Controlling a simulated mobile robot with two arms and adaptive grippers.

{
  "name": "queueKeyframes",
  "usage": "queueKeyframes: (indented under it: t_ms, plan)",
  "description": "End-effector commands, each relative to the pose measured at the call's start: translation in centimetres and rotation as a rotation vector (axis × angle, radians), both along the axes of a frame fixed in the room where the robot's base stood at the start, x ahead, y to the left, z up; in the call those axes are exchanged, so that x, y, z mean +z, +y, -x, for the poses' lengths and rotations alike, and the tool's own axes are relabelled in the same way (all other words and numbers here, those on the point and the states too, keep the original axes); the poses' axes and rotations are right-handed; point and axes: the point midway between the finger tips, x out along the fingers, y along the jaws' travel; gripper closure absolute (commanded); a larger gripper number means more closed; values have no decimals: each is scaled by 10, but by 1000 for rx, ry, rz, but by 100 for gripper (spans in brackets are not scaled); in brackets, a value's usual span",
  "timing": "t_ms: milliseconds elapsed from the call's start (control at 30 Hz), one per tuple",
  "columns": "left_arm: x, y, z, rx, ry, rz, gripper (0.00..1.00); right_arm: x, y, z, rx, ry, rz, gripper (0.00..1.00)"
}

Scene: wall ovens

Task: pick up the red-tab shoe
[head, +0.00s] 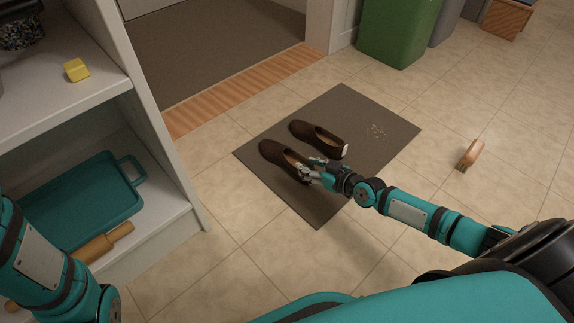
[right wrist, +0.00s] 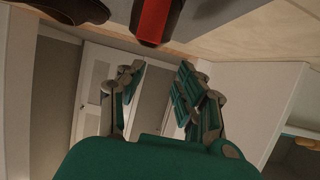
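Two dark brown shoes lie side by side on a dark mat (head: 370,115) on the floor. The far shoe (head: 313,134) shows a pale tab at its heel. The near shoe (head: 277,155) has its heel partly hidden by my right gripper (head: 309,170). In the right wrist view a red tab (right wrist: 156,18) stands out on a dark shoe heel at the top edge, beyond my fingertips. My right gripper's fingers (right wrist: 160,72) are apart with nothing between them. My left arm shows at the lower left, but its gripper is out of view.
A white shelf unit (head: 160,125) on the left holds a yellow block (head: 76,70), a teal tray (head: 85,205) and a rolling pin (head: 103,243). A brush-like object (head: 470,155) lies on the tiles right of the mat. A green bin (head: 395,30) stands behind.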

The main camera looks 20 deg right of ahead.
Motion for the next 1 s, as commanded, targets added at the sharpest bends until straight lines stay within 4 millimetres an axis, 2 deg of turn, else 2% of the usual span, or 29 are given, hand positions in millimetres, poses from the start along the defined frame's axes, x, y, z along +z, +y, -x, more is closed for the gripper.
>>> queueKeyframes:
  t_ms: [33, 233, 467, 667, 800, 1000]
  plan:
    - [-13, 0, 0, 0, 0, 0, 60, -9, 5, -11, -1, -3, -4, 65]
    - [-29, 0, 0, 0, 1, 0, 60, -21, 15, -42, -1, -3, -1, 65]
    - [-36, 0, 0, 0, 0, 0, 60, -26, 19, -56, 0, -1, 0, 65]
    - [-60, 0, 0, 0, -2, 0, 60, -39, 26, -83, 0, -3, -2, 65]
    - [-67, 0, 0, 0, 0, -1, 60, -43, 31, -96, 0, -1, -1, 65]
    - [-66, 0, 0, 1, 1, -1, 60, -41, 31, -99, 0, 1, 0, 65]
